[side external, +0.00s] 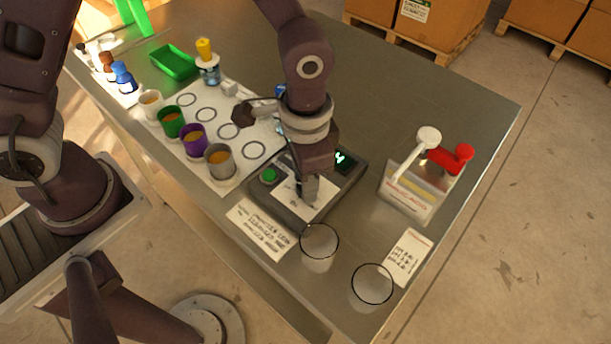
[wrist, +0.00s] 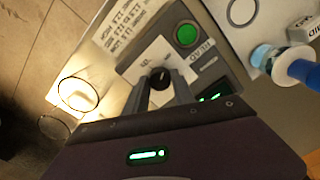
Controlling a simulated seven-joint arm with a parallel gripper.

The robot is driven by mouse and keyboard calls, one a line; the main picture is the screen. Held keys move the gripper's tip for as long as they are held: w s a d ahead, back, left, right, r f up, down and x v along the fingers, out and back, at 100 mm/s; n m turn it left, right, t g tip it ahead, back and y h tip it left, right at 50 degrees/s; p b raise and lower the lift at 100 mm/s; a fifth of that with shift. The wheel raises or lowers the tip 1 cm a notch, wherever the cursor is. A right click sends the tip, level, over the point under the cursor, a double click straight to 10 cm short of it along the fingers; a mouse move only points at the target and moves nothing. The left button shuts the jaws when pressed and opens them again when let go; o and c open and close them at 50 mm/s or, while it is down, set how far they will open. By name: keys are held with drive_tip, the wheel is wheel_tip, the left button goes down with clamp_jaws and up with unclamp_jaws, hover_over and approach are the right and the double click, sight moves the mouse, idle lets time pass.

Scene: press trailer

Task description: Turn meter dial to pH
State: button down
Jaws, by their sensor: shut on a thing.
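The meter (side external: 334,207) is a dark grey box with a white faceplate, a green button (side external: 269,175) and a small lit display (side external: 342,158). Its black dial (wrist: 160,77) shows in the wrist view, on the white faceplate, with a light pointer mark on it. My gripper (side external: 308,196) points down over the meter's faceplate. In the wrist view its two fingers (wrist: 158,92) reach to the dial and are shut on it. The fingers and wrist hide the dial in the side external view. The dial's labels are too small to read.
Two clear glass beakers (side external: 318,248) (side external: 372,284) stand near the front edge. A holder with a white and a red paddle (side external: 408,188) stands right of the meter. Several coloured cups (side external: 193,141) stand at left on a white mat. A printed card (side external: 262,229) lies before the meter.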

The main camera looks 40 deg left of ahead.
drive_tip(key=c, duration=1.1)
unclamp_jaws()
drive_tip(key=shift+o, duration=0.2)
wheel_tip(320, 180, up, 7)
drive_tip(key=shift+r, duration=0.1)
drive_tip(key=s+a+r+n+t, duration=0.2)
drive_tip(key=a+r, duration=0.7)
drive_tip(key=r, duration=0.1)
drive_tip(key=s+a+r+n+t, duration=0.3)
drive_tip(key=s+a, duration=0.5)
drive_tip(key=s, duration=0.3)
drive_tip(key=shift+r+n+t, duration=0.3)
drive_tip(key=shift+r+n, duration=0.15)
drive_tip(key=shift+n, duration=0.15)
